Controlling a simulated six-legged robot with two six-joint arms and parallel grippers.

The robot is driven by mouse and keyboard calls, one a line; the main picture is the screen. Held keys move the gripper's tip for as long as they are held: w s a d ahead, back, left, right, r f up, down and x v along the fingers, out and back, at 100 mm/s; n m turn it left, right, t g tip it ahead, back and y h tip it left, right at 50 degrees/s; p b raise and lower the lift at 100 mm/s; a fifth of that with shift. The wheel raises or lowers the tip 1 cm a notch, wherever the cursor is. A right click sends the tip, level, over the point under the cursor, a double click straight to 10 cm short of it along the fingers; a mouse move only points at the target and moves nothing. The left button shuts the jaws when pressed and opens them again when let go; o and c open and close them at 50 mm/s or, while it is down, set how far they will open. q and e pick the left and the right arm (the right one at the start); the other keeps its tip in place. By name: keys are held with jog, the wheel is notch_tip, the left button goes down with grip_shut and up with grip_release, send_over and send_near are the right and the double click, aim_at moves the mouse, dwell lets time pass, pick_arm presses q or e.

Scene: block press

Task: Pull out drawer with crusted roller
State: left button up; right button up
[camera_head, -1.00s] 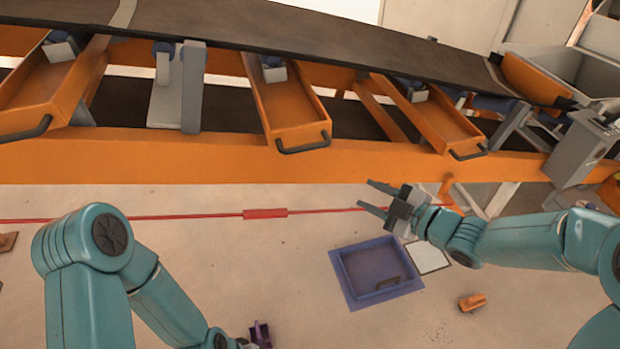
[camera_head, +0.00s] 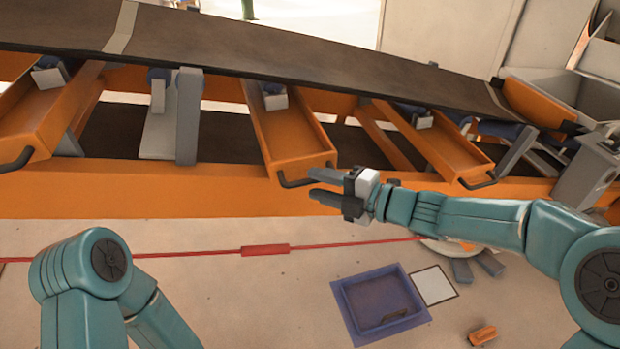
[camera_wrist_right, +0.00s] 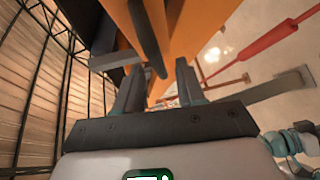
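Three orange drawers hang under the conveyor belt: left (camera_head: 45,125), middle (camera_head: 290,135) and right (camera_head: 440,140). Each has a black front handle and a small grey-and-blue roller part at its back. I cannot tell which roller is crusted. My right gripper (camera_head: 313,186) is open beside the right end of the middle drawer's handle (camera_head: 296,182), with its fingers pointing left. In the right wrist view, a black handle bar (camera_wrist_right: 146,42) shows beyond the open, empty fingers (camera_wrist_right: 157,78); contact cannot be told. My left gripper is out of view.
The orange frame beam (camera_head: 150,190) runs below the drawers. The conveyor belt (camera_head: 300,60) passes above them. A blue tray (camera_head: 350,318) and a white square (camera_head: 433,285) lie on the floor. A red bar (camera_head: 265,250) on a red line crosses the floor. Open floor lies before the beam.

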aim_at(312, 183)
jog(key=shift+x, duration=1.2)
jog(key=shift+w+a+f, duration=0.1)
jog(key=shift+w+a, duration=0.15)
jog(key=shift+s, duration=0.15)
grip_shut()
